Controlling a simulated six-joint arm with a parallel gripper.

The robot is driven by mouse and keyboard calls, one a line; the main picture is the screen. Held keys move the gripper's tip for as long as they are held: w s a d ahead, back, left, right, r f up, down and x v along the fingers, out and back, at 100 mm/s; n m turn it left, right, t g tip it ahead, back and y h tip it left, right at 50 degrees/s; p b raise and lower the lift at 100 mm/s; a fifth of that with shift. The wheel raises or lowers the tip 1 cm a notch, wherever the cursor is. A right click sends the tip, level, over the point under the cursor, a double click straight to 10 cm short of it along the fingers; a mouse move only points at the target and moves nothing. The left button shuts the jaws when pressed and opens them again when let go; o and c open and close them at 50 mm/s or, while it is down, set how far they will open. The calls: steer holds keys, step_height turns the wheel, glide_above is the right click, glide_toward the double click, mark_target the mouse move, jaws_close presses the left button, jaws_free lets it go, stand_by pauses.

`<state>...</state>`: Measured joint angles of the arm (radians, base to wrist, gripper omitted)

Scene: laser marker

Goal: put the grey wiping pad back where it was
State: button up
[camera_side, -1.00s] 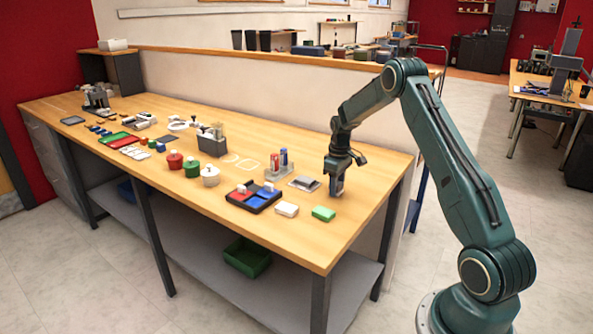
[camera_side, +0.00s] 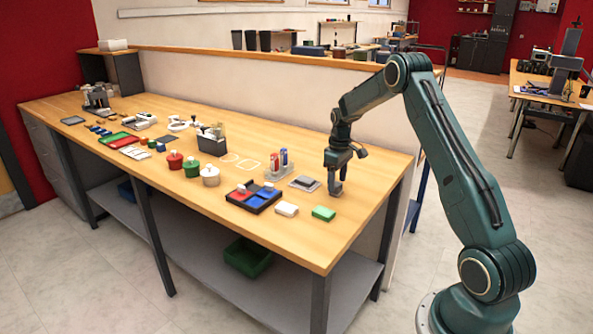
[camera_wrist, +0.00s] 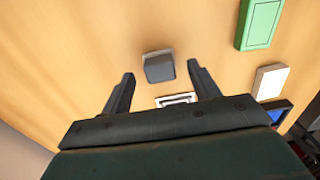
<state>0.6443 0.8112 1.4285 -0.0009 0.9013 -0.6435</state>
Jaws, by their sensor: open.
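The grey wiping pad, a small dark grey block (camera_wrist: 159,67), lies on the bare wooden table in the wrist view. It shows ahead of my open fingers, across the gap between them, and touches neither in that picture. In the side view my gripper (camera_side: 335,185) points down just above the table, behind the green block (camera_side: 323,213). There the pad cannot be told apart from the fingertips. A pale-edged plate with a grey top (camera_side: 304,183) lies left of my gripper. Its light edge shows near the right finger in the wrist view (camera_wrist: 177,99), partly hidden by my gripper.
A white block (camera_side: 286,210) and a black tray with red and blue compartments (camera_side: 253,198) lie to the left. A holder with red and blue bottles (camera_side: 279,170) stands behind the tray. The table's right end is clear.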

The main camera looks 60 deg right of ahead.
mark_target(337, 183)
step_height(337, 183, up, 10)
steer(key=shift+f, duration=0.15)
stand_by(0.3)
stand_by(0.4)
steer(key=s+a+r+t, duration=0.1)
steer(key=s+a+r, duration=0.2)
steer(key=a+r, duration=0.3)
steer(key=s+a+r+t+h, duration=0.15)
steer(key=a+r, duration=0.25)
steer(key=a, duration=0.4)
steer(key=s+a+r+y, duration=0.1)
steer(key=s+a+r, duration=0.35)
steer(key=a, duration=0.25)
steer(key=s+a+f+t, duration=0.1)
steer(key=s+a, duration=0.5)
steer(key=s, duration=0.2)
steer(key=s+a+t, duration=0.2)
steer(key=s+a, duration=0.4)
steer(key=s, duration=0.3)
steer(key=shift+f, duration=0.4)
